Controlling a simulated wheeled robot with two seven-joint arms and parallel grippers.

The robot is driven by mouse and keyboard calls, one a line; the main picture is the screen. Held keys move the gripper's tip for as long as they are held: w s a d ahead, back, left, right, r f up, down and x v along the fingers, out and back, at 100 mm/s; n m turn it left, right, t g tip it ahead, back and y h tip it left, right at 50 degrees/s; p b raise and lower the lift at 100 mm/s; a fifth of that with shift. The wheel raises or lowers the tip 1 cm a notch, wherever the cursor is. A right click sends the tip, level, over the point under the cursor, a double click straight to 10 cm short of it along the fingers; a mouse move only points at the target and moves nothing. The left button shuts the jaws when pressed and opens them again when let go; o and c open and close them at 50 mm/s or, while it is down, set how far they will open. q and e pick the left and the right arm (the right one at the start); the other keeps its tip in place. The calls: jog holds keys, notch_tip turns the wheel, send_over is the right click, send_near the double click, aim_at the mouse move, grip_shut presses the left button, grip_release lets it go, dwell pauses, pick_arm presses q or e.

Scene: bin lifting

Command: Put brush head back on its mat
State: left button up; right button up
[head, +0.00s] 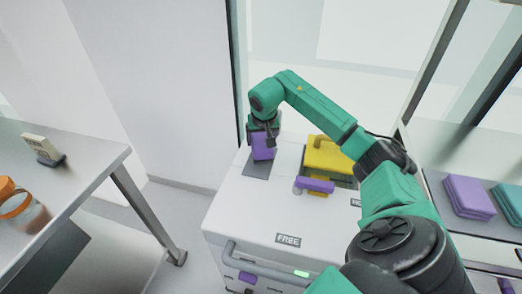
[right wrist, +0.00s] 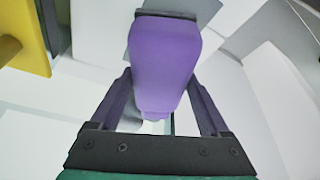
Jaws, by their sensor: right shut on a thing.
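The brush head is a purple block (head: 263,146) with a dark edge; it fills the middle of the right wrist view (right wrist: 166,55). My right gripper (head: 264,132) is shut on it, with a finger on each side in the right wrist view (right wrist: 165,95). The gripper points down over the dark grey mat (head: 256,170) at the back left of the white cart top. The brush head overlaps the mat's far part in the head view; I cannot tell whether it touches it. My left gripper is not in view.
On the cart (head: 240,215), a yellow object (head: 328,155) and a purple piece with a grey end (head: 315,185) lie right of the mat. A metal table (head: 90,160) with a jar stands at left. Folded purple cloths (head: 468,197) lie on a right shelf.

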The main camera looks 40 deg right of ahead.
jog(key=f, duration=0.3)
jog(key=shift+s+a, duration=0.15)
jog(key=shift+a, duration=0.05)
jog(key=shift+d+f, duration=0.15)
jog(key=shift+f, duration=0.3)
jog(key=o, duration=1.2)
jog(key=shift+c, duration=0.2)
jog(key=shift+r, duration=0.1)
jog(key=v, duration=1.2)
